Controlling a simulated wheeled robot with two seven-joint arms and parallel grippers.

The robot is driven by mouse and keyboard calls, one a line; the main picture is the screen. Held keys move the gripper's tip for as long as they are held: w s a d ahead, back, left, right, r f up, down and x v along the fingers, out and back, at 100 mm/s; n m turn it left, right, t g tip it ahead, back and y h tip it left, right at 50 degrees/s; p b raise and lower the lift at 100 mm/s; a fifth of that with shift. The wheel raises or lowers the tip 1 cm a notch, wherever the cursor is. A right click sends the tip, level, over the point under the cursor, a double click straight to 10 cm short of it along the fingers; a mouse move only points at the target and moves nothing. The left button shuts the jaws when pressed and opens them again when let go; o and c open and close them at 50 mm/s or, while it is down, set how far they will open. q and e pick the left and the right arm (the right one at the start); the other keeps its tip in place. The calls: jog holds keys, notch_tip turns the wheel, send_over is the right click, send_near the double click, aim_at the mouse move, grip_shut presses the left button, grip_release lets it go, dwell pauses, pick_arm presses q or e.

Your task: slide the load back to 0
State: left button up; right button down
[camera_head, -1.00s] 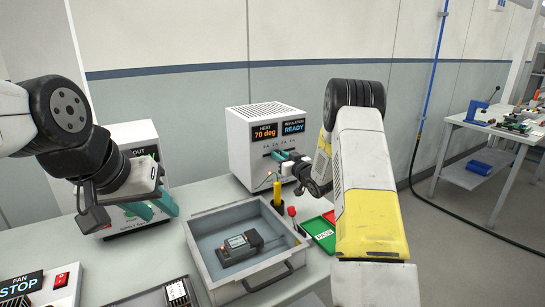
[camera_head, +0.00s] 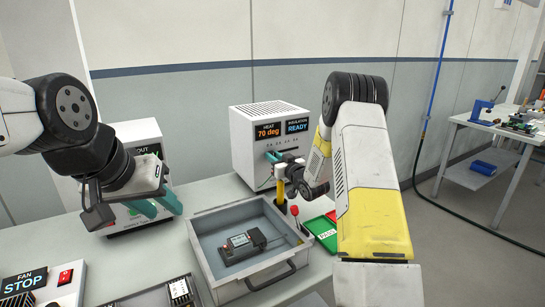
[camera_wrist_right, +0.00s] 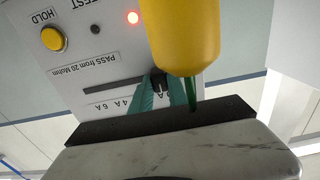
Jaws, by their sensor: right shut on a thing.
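The white tester box (camera_head: 262,130) stands against the wall, with a HEAT 70 deg display and an INSULATION READY display. Its load slider has a dark slot (camera_wrist_right: 108,86) and a black knob (camera_wrist_right: 158,82), with 4 A and 6 A marks lying left of the knob in the upside-down wrist view. My right gripper (camera_head: 272,157) has its teal fingers shut on the knob, seen also in the wrist view (camera_wrist_right: 163,96). The knob is toward the left part of the scale in the head view; fingers hide the marks there. My left gripper (camera_head: 157,207) is open and empty.
A grey tray (camera_head: 205,249) holding a dark module (camera_head: 240,243) lies in front. A red-topped lever (camera_head: 295,211) and a green PASS bin (camera_head: 322,228) are to its right.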

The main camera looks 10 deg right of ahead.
aim_at(268, 144)
jog(key=shift+s+a, duration=0.1)
jog(key=shift+a, duration=0.15)
jog(key=c, duration=1.3)
grip_release()
jog(key=shift+r, duration=0.1)
notch_tip(268, 144, up, 4)
jog(key=shift+f, duration=0.15)
jog(key=s, duration=0.5)
jog(key=s+a, duration=0.1)
jog(key=s, duration=0.4)
jog(key=s+a+r, duration=0.1)
jog(key=s, duration=0.5)
jog(key=shift+a, duration=0.2)
jog(key=shift+w, duration=0.1)
